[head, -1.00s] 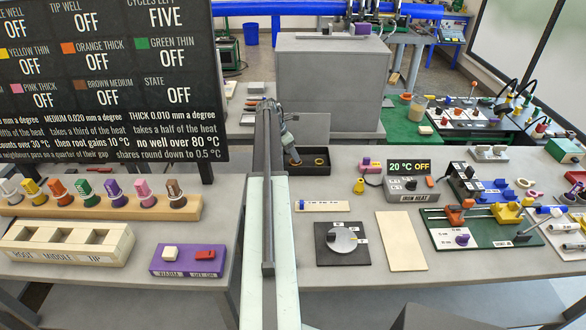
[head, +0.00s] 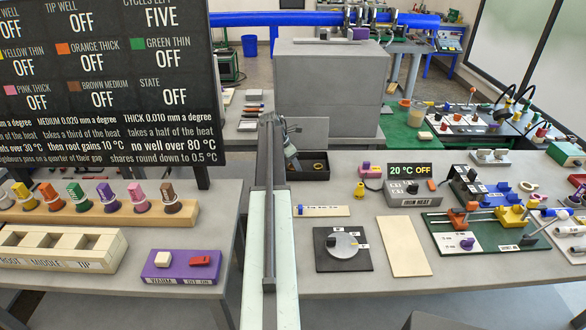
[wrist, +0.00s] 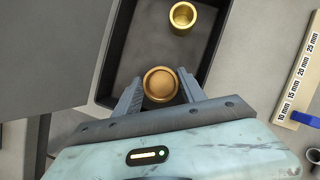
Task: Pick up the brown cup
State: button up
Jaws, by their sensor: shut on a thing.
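A brown cup (wrist: 160,84) with a gold rim sits between the two fingers of my gripper (wrist: 158,92) in the wrist view. The fingers are shut on it from both sides. It is over the near end of a dark tray (wrist: 112,62); I cannot tell whether it touches the tray floor. A second, yellower gold cup (wrist: 184,16) stands apart at the far end of the tray. In the head view my gripper (head: 292,165) reaches down at the tray's left side and hides the held cup. The other cup (head: 318,166) shows to its right.
A large grey box (head: 330,90) stands behind the tray. A ruler strip (wrist: 300,78) lies right of the tray. A yellow piece (head: 359,189) and the iron heat unit (head: 410,190) stand further right. A dial plate (head: 342,248) lies in front.

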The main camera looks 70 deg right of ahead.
notch_tip(320, 180, up, 9)
jog(key=p, duration=0.9)
